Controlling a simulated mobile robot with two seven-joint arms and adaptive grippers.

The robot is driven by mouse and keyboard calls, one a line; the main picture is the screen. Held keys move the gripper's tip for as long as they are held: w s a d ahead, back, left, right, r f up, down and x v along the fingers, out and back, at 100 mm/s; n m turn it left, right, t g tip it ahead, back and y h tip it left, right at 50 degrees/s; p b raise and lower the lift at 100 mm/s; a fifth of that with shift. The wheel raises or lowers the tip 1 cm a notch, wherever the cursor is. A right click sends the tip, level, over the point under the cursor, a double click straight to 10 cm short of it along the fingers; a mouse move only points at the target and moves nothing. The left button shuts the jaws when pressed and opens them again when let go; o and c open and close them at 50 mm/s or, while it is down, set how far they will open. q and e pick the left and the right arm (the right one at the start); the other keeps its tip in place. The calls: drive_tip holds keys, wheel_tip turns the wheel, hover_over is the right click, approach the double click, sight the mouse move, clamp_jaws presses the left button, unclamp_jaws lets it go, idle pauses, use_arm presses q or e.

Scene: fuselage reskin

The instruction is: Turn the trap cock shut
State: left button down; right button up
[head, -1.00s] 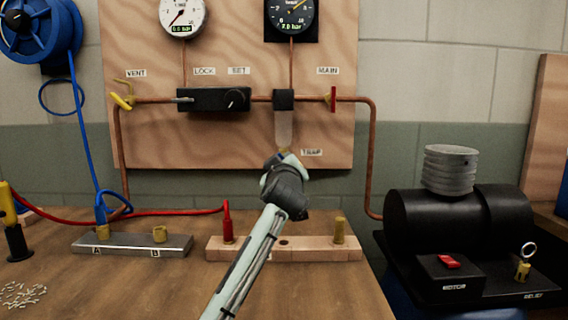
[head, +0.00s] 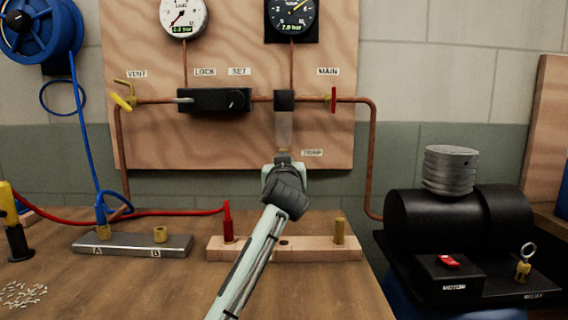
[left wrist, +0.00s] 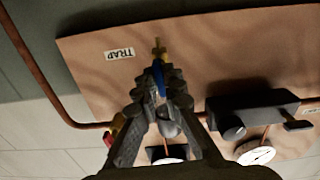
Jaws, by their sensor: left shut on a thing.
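The clear trap bowl (head: 284,130) hangs from the black block on the copper pipe, with the TRAP label (head: 312,153) at its lower right. The brass bottom of the trap cock (head: 284,151) shows just above my left gripper (head: 283,160). In the left wrist view the cock's brass tip (left wrist: 158,47) sticks out past the fingertips. My left gripper, also in the left wrist view (left wrist: 160,75), is shut on the cock's blue handle (left wrist: 161,82). The fingers hide part of the handle, so its exact angle is unclear. My right gripper is not in view.
The pipe carries a yellow VENT handle (head: 122,102), a black regulator (head: 214,100) and a red MAIN handle (head: 333,99). Two gauges sit above. A black compressor (head: 450,230) stands at right.

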use_arm(q)
drive_tip(key=shift+a+r+m, duration=0.1)
drive_tip(key=shift+r+m, duration=0.15)
drive_tip(key=shift+m, duration=0.25)
drive_tip(key=c, duration=1.8)
unclamp_jaws()
drive_tip(key=shift+o, duration=0.8)
drive_tip(key=shift+w+f, duration=0.15)
drive_tip(key=s, duration=1.2)
drive_tip(key=shift+s+f, duration=0.1)
